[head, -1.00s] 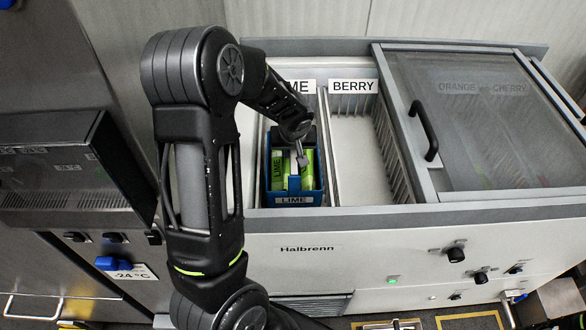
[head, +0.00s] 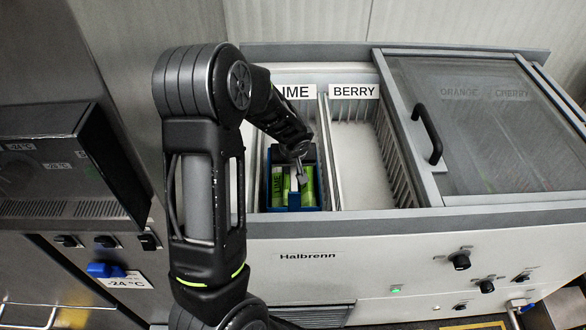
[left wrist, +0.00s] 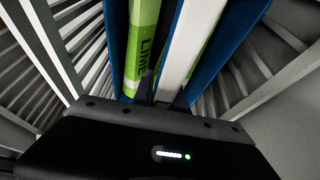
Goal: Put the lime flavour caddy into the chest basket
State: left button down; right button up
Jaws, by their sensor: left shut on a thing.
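The lime flavour caddy (head: 308,209) is a blue box holding green LIME packs (head: 277,185). It sits low inside the LIME basket of the open chest, upright as far as I can see, its front label hidden behind the chest's front edge. My left gripper (head: 302,178) reaches down from above and is shut on the caddy. In the left wrist view, the caddy's blue wall (left wrist: 236,35) and a green pack (left wrist: 143,45) lie below the gripper, with basket wires on both sides. Whether the caddy touches the basket floor is hidden. My right gripper is not in view.
The BERRY basket (head: 357,150) to the right is empty, behind a divider (head: 330,155). A glass lid (head: 470,125) with a black handle (head: 427,133) covers the ORANGE and CHERRY side. The LIME sign is partly hidden by my arm. A steel cabinet stands at left.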

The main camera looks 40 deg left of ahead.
pick_arm(q)
jog(key=shift+f, duration=0.1)
jog(key=c, duration=1.3)
grip_release()
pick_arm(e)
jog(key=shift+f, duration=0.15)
